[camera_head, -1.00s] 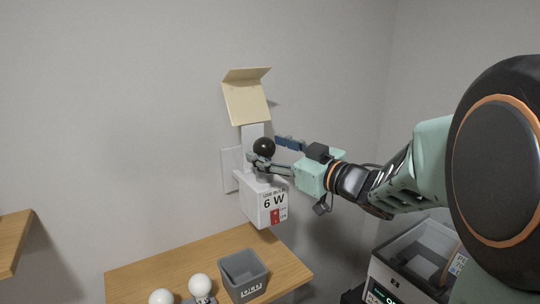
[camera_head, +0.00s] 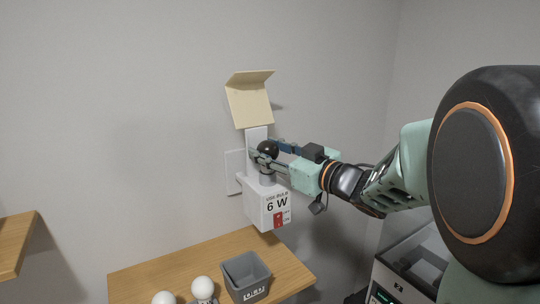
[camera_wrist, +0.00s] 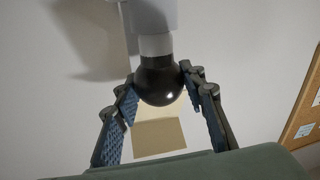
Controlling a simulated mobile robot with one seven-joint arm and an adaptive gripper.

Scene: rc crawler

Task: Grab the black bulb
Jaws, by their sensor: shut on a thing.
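The black bulb (camera_head: 267,149) sits upright on the white wall fixture (camera_head: 268,205), which is labelled "6 W".
A cream flap (camera_head: 250,102) juts from the wall just above the bulb. Below is a wooden shelf (camera_head: 185,262) with a grey bin (camera_head: 246,277) and two white bulbs (camera_head: 204,287). A grey, open-topped box (camera_head: 412,262) stands at the lower right.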

